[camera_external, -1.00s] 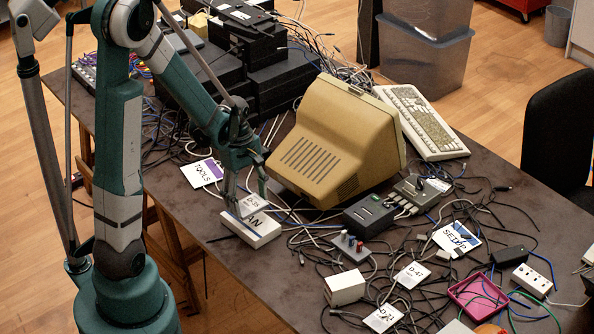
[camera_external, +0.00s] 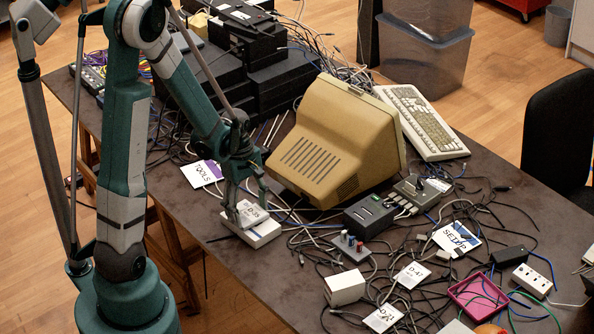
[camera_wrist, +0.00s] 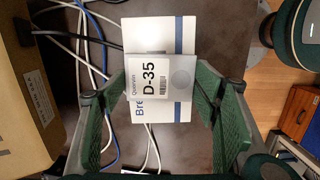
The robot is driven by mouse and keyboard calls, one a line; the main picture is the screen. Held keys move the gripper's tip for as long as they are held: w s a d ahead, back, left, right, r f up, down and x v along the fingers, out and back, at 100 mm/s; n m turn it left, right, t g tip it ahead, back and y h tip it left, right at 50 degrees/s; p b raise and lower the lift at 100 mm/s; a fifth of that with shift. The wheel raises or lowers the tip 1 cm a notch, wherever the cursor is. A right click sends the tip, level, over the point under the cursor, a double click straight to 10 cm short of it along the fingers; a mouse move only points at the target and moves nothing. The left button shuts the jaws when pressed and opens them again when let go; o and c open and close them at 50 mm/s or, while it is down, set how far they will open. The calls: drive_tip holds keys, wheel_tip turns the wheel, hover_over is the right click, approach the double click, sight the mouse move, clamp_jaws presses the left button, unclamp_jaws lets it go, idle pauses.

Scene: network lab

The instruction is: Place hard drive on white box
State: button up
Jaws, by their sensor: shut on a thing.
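The hard drive (camera_external: 250,212) is a small grey block with a white label reading D-35. My gripper (camera_external: 246,206) is shut on it. In the wrist view the hard drive (camera_wrist: 178,76) lies between the two green fingers (camera_wrist: 160,78). The white box (camera_external: 264,235) is flat, white and blue, directly below the drive on the table. In the wrist view the white box (camera_wrist: 178,112) shows past the drive's upper and lower edges. The drive appears to be at the box's top face; I cannot tell whether they touch.
The beige monitor (camera_external: 325,145) stands close to the right of the gripper. Cables surround the box. A TOOLS card (camera_external: 202,173) lies to the left, and a dark device (camera_external: 369,218) sits to the right. Bare tabletop (camera_external: 262,277) lies in front.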

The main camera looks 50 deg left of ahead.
sight(246, 211)
drive_tip(key=shift+f, duration=0.15)
drive_tip(key=o, duration=0.6)
drive_tip(key=shift+c, duration=0.2)
drive_tip(key=o, duration=0.4)
drive_tip(key=shift+a+r+p, duration=0.3)
drive_tip(key=shift+r+p, duration=0.15)
drive_tip(key=shift+r, duration=1.6)
drive_tip(key=shift+a+r+p, duration=0.3)
drive_tip(key=shift+r+p, duration=0.15)
drive_tip(key=shift+r, duration=1.55)
drive_tip(key=shift+a+r+p, duration=0.3)
drive_tip(key=shift+r+p, duration=0.15)
drive_tip(key=shift+r, duration=1.6)
drive_tip(key=shift+r, duration=0.1)
